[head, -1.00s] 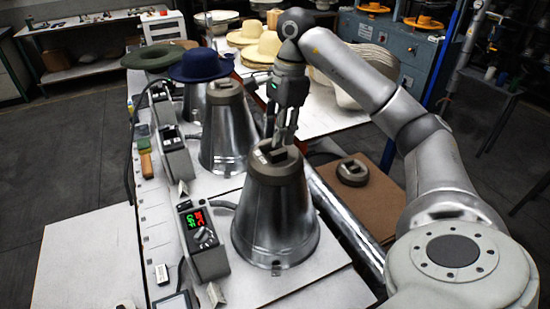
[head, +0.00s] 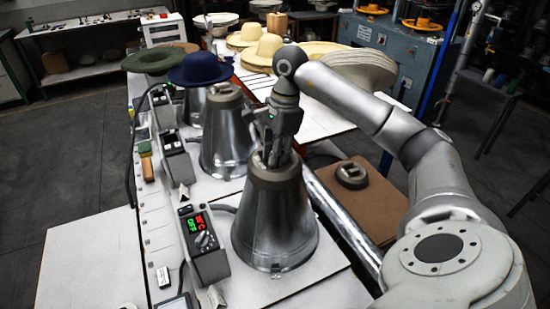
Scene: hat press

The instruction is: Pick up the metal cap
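A grey-brown metal cap (head: 259,172) sits on top of the nearest shiny metal cone (head: 272,225). My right gripper (head: 276,160) points down onto this cap from above, with its fingertips at the cap's raised middle. The fingers hide the cap's handle, and I cannot tell whether they are closed on it. A similar cap (head: 352,172) lies on a brown board to the right. My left gripper is not in view.
A control box (head: 204,245) with a lit display stands left of the nearest cone. Another cone (head: 224,135) stands behind, with a blue hat (head: 200,67) and a green hat (head: 153,60) farther back. Pale hats (head: 265,50) lie on a table behind. The brown board (head: 375,205) has free room.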

